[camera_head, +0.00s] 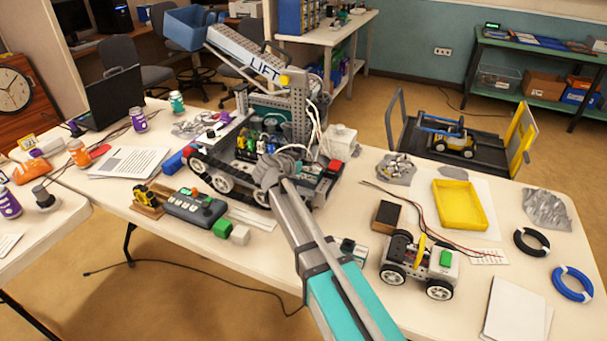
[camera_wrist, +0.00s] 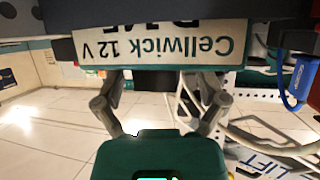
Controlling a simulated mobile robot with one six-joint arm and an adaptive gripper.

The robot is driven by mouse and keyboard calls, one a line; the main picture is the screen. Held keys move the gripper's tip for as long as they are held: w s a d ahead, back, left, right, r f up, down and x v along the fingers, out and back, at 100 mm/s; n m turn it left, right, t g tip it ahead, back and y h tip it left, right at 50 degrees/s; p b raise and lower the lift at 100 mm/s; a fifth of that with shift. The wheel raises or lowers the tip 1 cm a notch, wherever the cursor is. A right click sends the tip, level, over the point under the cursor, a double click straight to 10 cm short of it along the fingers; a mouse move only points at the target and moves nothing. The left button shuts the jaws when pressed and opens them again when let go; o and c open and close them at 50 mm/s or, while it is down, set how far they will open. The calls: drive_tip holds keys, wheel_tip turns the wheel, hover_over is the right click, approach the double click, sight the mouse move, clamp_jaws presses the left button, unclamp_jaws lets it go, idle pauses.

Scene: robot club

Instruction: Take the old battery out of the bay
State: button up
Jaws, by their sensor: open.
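A battery with a white label reading "Cellwick 12 V" (camera_wrist: 165,45), upside down in the picture, fills the top of the wrist view. I cannot tell from the label whether it is the old one. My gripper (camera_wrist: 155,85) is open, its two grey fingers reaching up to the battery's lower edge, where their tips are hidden. I cannot tell whether they touch it. In the head view my gripper (camera_head: 268,165) is at the tracked robot (camera_head: 228,168) with the arm labelled LIFT. The bay and the battery in it are not clear there; my arm hides part of that side.
A control box (camera_head: 195,208), a small wheeled car (camera_head: 419,262) and a yellow tray (camera_head: 444,215) stand on the table. A blue cable (camera_wrist: 290,80) hangs at right in the wrist view.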

clamp_jaws()
idle(0.4)
drive_tip(key=shift+r+p, duration=0.2)
drive_tip(key=shift+p, duration=0.1)
wheel_tip(320, 180, up, 3)
drive_tip(key=p, duration=0.3)
drive_tip(key=shift+r, duration=0.15)
drive_tip(key=s+a+r+p, duration=0.1)
drive_tip(key=s+r+p, duration=0.8)
drive_tip(key=s, duration=0.5)
drive_tip(key=shift+r, duration=0.2)
